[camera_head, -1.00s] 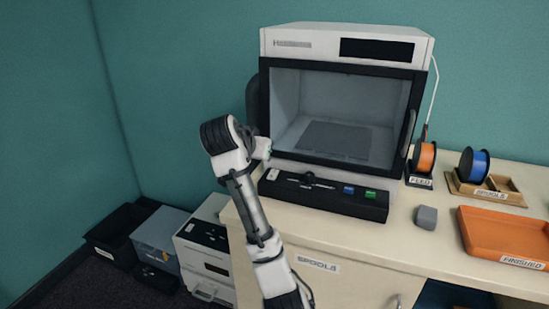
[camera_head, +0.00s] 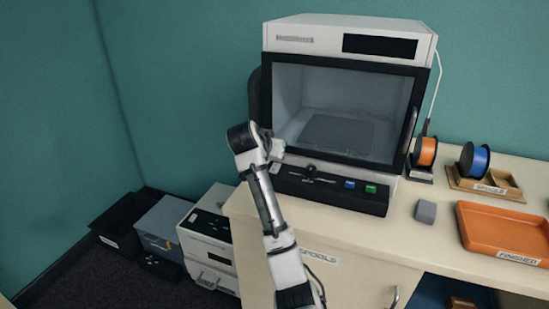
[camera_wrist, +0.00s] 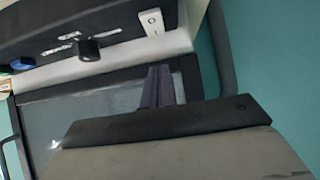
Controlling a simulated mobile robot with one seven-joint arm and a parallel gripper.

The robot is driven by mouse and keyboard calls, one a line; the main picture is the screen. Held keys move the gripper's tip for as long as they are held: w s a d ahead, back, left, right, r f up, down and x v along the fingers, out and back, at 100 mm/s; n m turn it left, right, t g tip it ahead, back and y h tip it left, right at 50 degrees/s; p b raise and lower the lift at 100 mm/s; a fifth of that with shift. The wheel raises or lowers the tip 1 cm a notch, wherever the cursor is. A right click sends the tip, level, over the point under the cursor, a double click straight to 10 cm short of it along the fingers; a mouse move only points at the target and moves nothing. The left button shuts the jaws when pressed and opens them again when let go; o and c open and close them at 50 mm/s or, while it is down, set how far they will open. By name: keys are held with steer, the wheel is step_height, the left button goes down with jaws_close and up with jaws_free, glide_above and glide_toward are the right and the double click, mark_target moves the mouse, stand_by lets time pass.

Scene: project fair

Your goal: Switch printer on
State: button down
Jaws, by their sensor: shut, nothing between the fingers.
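The printer (camera_head: 300,30) is a white box with a black-framed window, and its display (camera_head: 380,46) is dark. Its black control panel (camera_head: 330,192) lies along the front foot. A white rocker switch (camera_wrist: 152,22) sits at one end of the panel in the wrist view; it also shows at the panel's left end in the head view (camera_head: 275,168). A black knob (camera_wrist: 88,49) is beside it. My gripper (camera_wrist: 158,80) is shut and empty, its dark fingers apart from the switch. In the head view it is just above the panel's left end, largely hidden by my wrist.
A blue button (camera_head: 350,184) and a green button (camera_head: 370,189) are on the panel's right. A grey cube (camera_head: 425,211), orange tray (camera_head: 490,226), orange spool (camera_head: 425,152) and blue spool (camera_head: 476,161) stand on the right. The front left counter is bare.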

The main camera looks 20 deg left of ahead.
mark_target(277, 166)
steer(key=shift+w+f+p, duration=0.2)
steer(key=shift+w+f, duration=0.05)
steer(key=shift+f, duration=0.55)
steer(key=shift+w+f+p, duration=0.25)
steer(key=shift+w+f, duration=0.05)
steer(key=shift+f, duration=0.5)
steer(key=shift+w+f+p, duration=0.2)
steer(key=shift+w+f, duration=0.05)
steer(key=shift+f, duration=0.55)
steer(key=shift+f, duration=0.2)
steer(key=shift+w, duration=0.15)
steer(key=shift+w+r+p, duration=0.2)
steer(key=shift+w+p, duration=0.1)
steer(key=shift+w, duration=0.45)
steer(key=b+v, duration=0.3)
steer(key=v, duration=1)
steer(key=shift+s+r, duration=0.25)
steer(key=shift+s, duration=0.05)
